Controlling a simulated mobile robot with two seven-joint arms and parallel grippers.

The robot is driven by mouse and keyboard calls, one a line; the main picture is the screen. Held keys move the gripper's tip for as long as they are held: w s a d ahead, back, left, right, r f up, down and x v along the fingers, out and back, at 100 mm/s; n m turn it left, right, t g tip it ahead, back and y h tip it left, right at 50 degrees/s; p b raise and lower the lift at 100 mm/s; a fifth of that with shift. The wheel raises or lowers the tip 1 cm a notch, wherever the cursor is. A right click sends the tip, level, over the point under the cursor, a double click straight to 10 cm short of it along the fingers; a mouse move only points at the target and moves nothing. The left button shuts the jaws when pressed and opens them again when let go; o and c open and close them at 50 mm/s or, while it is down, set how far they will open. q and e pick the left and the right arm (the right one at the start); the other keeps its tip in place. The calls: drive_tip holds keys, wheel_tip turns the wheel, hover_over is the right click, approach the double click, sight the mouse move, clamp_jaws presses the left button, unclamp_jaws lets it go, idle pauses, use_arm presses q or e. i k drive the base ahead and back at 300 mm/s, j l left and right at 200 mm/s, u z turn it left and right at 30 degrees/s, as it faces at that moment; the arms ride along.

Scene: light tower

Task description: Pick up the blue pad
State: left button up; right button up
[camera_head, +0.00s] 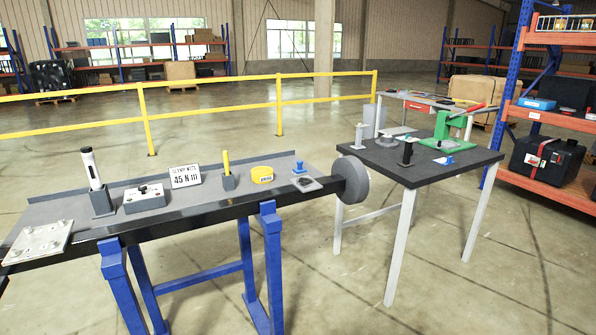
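Two small blue pieces could be the blue pad; I cannot tell which. Another small blue piece (447,160) lies on the dark square table, by the base of the green press (441,130). Both are too small to make out in detail. Neither of my grippers is in the head view.
The grey bench (140,221) carries a white-topped black cylinder, a grey box, a sign, a yellow-handled tool and a yellow case. A dark disc (351,180) sits at its right end. A yellow railing (212,110) runs behind.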

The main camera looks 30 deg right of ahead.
sight(300, 170)
drive_tip(key=i+l+u, duration=0.1)
drive_tip(key=i+l, duration=0.15)
drive_tip(key=i+l+u, duration=0.1)
drive_tip(key=i+l, duration=0.2)
drive_tip(key=l, duration=0.2)
drive_tip(key=i+l, duration=0.2)
drive_tip(key=l, duration=0.25)
drive_tip(key=i+j+u, duration=0.05)
